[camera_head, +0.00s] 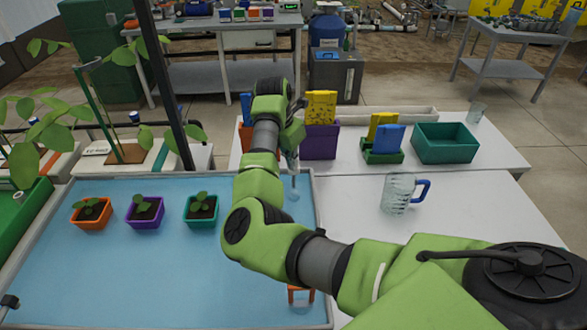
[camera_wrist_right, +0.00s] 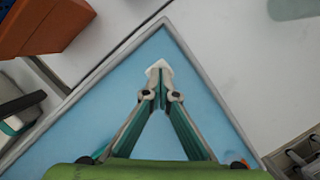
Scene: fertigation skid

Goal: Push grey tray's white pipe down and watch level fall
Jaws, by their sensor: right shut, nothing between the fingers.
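The grey tray (camera_head: 317,215) holds a wide sheet of blue water and fills the lower left of the head view. Its rim corner (camera_wrist_right: 165,22) shows in the wrist view. The white pipe (camera_head: 294,192) stands in the water near the tray's far right corner; its pale top (camera_wrist_right: 158,67) shows just past my fingertips in the wrist view. My right gripper (camera_head: 292,168) points down over it, its fingers (camera_wrist_right: 161,97) shut with nothing between them. I cannot tell whether they touch the pipe. My left gripper is out of view.
Orange (camera_head: 91,214), purple (camera_head: 145,212) and teal (camera_head: 201,208) seedling pots sit in the tray. On the white table (camera_head: 470,215) stand a glass jug with a blue handle (camera_head: 400,194) and a green bin (camera_head: 447,143). The table's front right is clear.

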